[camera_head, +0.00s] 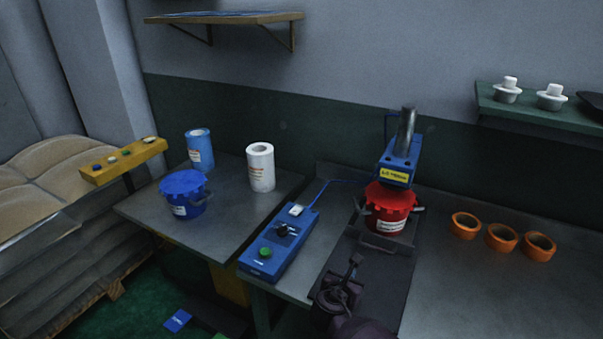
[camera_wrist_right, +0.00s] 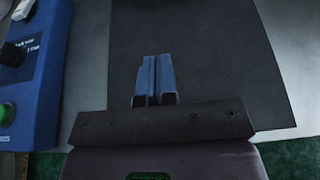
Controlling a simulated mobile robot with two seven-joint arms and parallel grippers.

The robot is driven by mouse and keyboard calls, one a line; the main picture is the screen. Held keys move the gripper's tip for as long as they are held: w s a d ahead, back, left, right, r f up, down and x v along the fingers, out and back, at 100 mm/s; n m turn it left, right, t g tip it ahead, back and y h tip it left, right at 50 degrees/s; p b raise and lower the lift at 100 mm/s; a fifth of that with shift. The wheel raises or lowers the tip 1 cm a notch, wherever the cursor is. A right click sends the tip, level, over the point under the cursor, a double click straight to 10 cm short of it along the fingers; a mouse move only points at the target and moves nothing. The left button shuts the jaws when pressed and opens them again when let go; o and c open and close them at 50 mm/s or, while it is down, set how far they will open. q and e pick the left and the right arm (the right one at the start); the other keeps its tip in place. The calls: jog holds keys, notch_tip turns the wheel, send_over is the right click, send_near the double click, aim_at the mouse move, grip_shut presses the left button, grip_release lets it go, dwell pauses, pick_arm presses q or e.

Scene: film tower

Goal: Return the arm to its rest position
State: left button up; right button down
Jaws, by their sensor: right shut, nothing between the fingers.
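My right gripper (camera_head: 354,263) reaches in from the bottom of the head view, over the dark plate in front of the press. In the right wrist view its two bluish fingers (camera_wrist_right: 155,75) are together with nothing between them. The dark plate (camera_wrist_right: 205,50) lies beneath them. My left gripper does not show in either view.
A red lidded bucket (camera_head: 390,208) stands under the blue press (camera_head: 399,162). A blue control box (camera_head: 279,244) with a green button is left of my gripper. Orange rings (camera_head: 501,238) lie right. A blue bucket (camera_head: 184,194) and white roll (camera_head: 261,167) stand on the left table.

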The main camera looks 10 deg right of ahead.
jog(key=shift+w+a+m, duration=0.1)
jog(key=shift+m, duration=0.5)
jog(key=a+m+y, duration=0.1)
jog(key=w+a+r+m+y, duration=0.1)
jog(key=m, duration=0.1)
jog(key=a+m+t+y, duration=0.1)
jog(key=m, duration=0.1)
jog(key=shift+w+a+r, duration=0.1)
jog(key=shift+w+r, duration=0.1)
jog(key=shift+w, duration=0.05)
jog(key=s+d+r+m+t+y, duration=0.25)
jog(key=s+m+y, duration=0.55)
jog(key=m, duration=0.9)
jog(key=s+d+f+m+g+h, duration=0.1)
jog(key=s+d+f, duration=0.1)
jog(key=s, duration=0.5)
jog(key=s+d+f+m+g+h, duration=0.1)
jog(key=s+d+f+m, duration=0.1)
jog(key=s+d, duration=0.2)
jog(key=s+d+f+m+g+h, duration=0.1)
jog(key=s+d+f, duration=0.2)
jog(key=s, duration=0.7)
jog(key=shift+s+d+m+b, duration=0.15)
jog(key=shift+d+m+b, duration=0.1)
jog(key=shift+m+b, duration=0.2)
